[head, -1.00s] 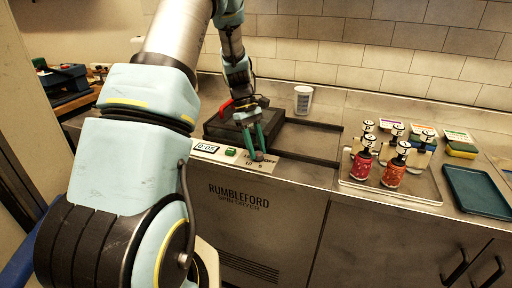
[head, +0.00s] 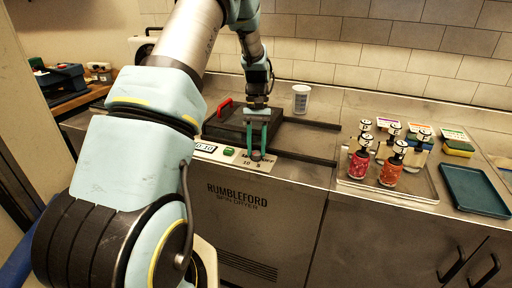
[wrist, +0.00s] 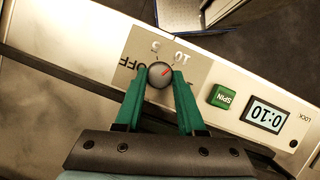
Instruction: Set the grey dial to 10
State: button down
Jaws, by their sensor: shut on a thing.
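The grey dial (wrist: 160,75) sits on the pale control panel between the tips of my gripper (wrist: 159,79). Its red pointer line aims up and right, toward the 10 mark (wrist: 181,57). The 5 mark is above the dial and OFF is to its left. My gripper's green fingers are shut on the dial, one on each side. In the head view my gripper (head: 257,152) reaches down to the front panel of the spin dryer, and its fingers mostly hide the dial. The display (wrist: 266,114) reads 0:10.
A green SPIN button (wrist: 222,97) lies between dial and display. The dryer's dark lid (head: 225,127) with a red handle is behind the panel. A white cup (head: 301,98) stands behind. A tray (head: 408,186) of several bottles is to the right.

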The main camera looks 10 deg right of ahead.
jog(key=shift+m, duration=0.3)
jog(key=c, duration=0.5)
grip_release()
jog(key=b+v, duration=0.3)
jog(key=v, duration=0.7)
jog(key=shift+d+r, duration=0.15)
jog(key=shift+r, duration=0.2)
jog(key=s+a+f+t, duration=0.1)
jog(key=s+a+t, duration=0.1)
jog(key=s+a, duration=0.4)
jog(key=s+a+f+n+t, duration=0.1)
jog(key=s+a+t, duration=0.1)
jog(key=s+a, duration=0.4)
jog(key=s+a+f+t+h, duration=0.1)
jog(key=s+a+t, duration=0.1)
jog(key=s+a, duration=0.3)
jog(key=shift+s+a+f+n, duration=0.1)
jog(key=shift+s+a+n, duration=0.1)
jog(key=shift+s, duration=0.4)
jog(key=shift+s+a+f+n, duration=0.1)
jog(key=shift+s+a, duration=0.1)
jog(key=shift+s, duration=0.35)
